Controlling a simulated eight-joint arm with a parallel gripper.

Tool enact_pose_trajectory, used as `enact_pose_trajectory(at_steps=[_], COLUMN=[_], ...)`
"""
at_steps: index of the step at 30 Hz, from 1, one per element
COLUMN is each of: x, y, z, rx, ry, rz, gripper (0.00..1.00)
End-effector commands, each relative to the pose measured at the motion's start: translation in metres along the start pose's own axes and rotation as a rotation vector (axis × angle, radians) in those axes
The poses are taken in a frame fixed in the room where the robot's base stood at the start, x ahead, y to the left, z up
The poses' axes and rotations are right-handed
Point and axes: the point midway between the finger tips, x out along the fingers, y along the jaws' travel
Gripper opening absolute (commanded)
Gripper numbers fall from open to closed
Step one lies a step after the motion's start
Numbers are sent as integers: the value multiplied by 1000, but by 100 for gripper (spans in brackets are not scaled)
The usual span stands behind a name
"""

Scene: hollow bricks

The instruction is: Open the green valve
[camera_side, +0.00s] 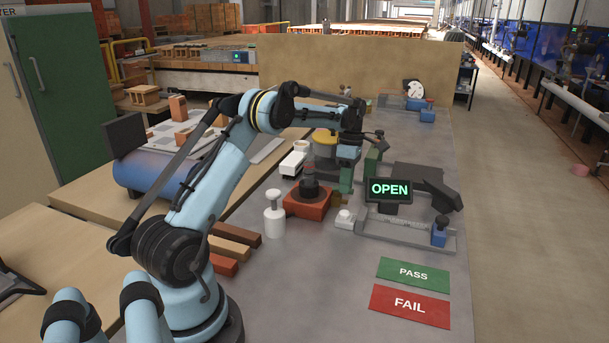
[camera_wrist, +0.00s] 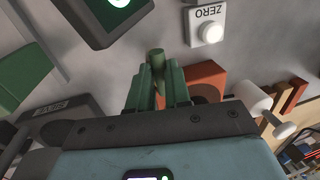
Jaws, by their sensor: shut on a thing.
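My gripper (camera_side: 346,183) is low over the middle of the bench, with its green fingers pointing down. In the wrist view my gripper (camera_wrist: 160,88) has its fingers on both sides of a slim green handle with a rounded end, the green valve (camera_wrist: 156,54), and is shut on it. The valve's body is hidden behind the fingers and wrist. In the side view I cannot separate the valve from the green fingers. A dark display (camera_side: 389,190) to the right of the gripper reads OPEN in green letters.
A red-orange block with a black knob (camera_side: 308,201) stands left of the gripper, near a white bottle-shaped part (camera_side: 274,213). A white ZERO button (camera_wrist: 209,32) is close by. Green PASS (camera_side: 413,272) and red FAIL (camera_side: 410,305) plates lie in front. The front middle of the bench is clear.

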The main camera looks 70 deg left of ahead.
Motion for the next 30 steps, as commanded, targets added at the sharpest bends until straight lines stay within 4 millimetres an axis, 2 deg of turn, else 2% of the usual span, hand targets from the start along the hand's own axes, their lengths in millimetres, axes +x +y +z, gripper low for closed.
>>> enact_pose_trajectory(at_steps=[15, 16, 21, 30], x=[-1, -1, -1, -2], y=[0, 0, 0, 0], z=[-1, -1, 0, 0], rx=[-22, -22, -20, -19], ry=[-4, -4, -4, -4], rz=[0, 0, 0, 0], gripper=[0, 19, 43, 43])
